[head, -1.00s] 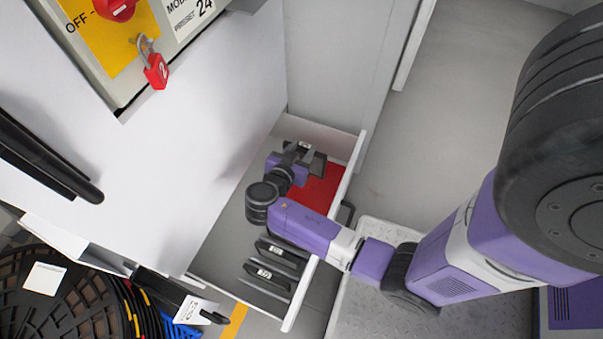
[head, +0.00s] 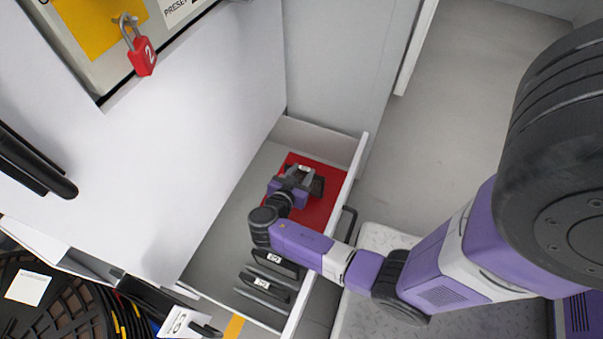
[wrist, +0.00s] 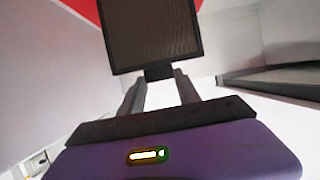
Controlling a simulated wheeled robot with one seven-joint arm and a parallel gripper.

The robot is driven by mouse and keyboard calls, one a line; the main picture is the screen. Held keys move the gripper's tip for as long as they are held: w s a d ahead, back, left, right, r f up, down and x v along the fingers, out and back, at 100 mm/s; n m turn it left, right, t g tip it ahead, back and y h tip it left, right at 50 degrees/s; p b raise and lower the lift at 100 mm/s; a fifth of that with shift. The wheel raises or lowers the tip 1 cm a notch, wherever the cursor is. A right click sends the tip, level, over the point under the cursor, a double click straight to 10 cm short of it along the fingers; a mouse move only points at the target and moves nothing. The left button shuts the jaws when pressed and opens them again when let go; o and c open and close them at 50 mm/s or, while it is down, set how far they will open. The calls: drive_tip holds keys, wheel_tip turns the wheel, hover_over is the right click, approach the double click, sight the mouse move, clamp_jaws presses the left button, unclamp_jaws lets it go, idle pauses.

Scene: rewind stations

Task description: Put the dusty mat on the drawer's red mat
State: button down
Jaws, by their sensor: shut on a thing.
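My gripper (head: 302,173) is shut on the dusty mat, a dark, square, ribbed piece. In the wrist view the dusty mat (wrist: 150,38) is held by a short dark tab between my two fingers. In the head view the gripper partly hides it. The red mat (head: 312,213) lies toward the far end of the open drawer (head: 353,180), and my gripper and the dusty mat are over its middle. A corner of red shows behind the dusty mat in the wrist view. I cannot tell whether the two touch.
Dark labelled pieces (head: 265,288) lie at the drawer's near end, under my forearm. A white cabinet face borders the drawer on the left, with a red padlock (head: 142,60) above. A black reel (head: 60,300) stands at lower left. Grey floor is clear at right.

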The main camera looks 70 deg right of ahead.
drive_tip(key=shift+f, duration=0.2)
drive_tip(key=c, duration=0.9)
unclamp_jaws()
drive_tip(key=shift+o, duration=0.2)
drive_tip(key=shift+r, duration=0.15)
drive_tip(key=shift+r, duration=0.2)
drive_tip(key=p+v, duration=0.3)
drive_tip(key=v, duration=0.9)
drive_tip(key=shift+f, duration=0.1)
